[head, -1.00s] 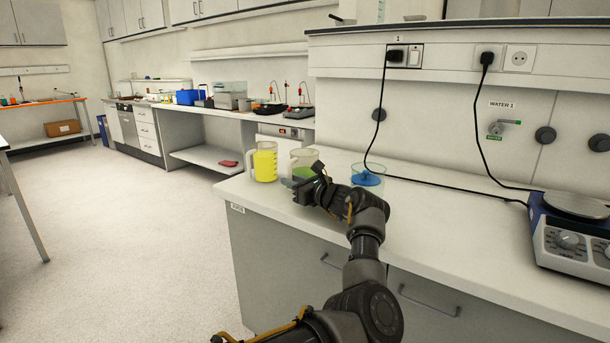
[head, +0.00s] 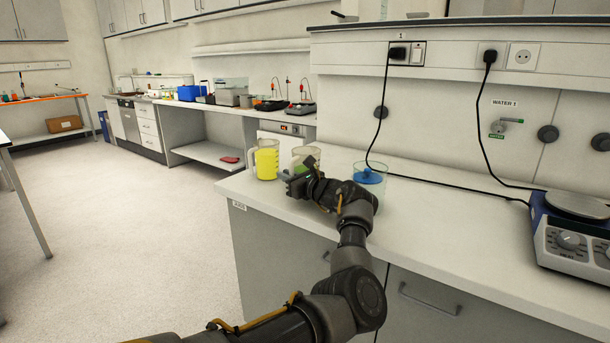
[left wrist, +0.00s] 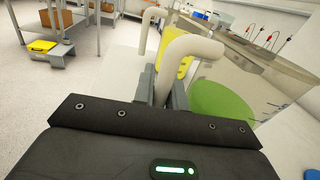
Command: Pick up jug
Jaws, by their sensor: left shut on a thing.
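A clear jug with green liquid (head: 309,153) stands on the bench, partly hidden behind my left gripper (head: 292,182). In the left wrist view the green liquid (left wrist: 224,102) shows to the right, and the jug's pale curved handle (left wrist: 190,46) runs down between the fingers of my left gripper (left wrist: 162,88). The gripper is shut on this handle. A jug with yellow liquid (head: 265,160) stands just to the left; its handle (left wrist: 148,28) and yellow side (left wrist: 180,67) show behind in the left wrist view. My right gripper is in neither view.
A clear beaker with blue liquid (head: 368,175) stands to the right, close behind my arm. A hotplate device (head: 568,243) sits at the far right, with black cables on the bench (head: 450,230). The bench's left edge is near the yellow jug.

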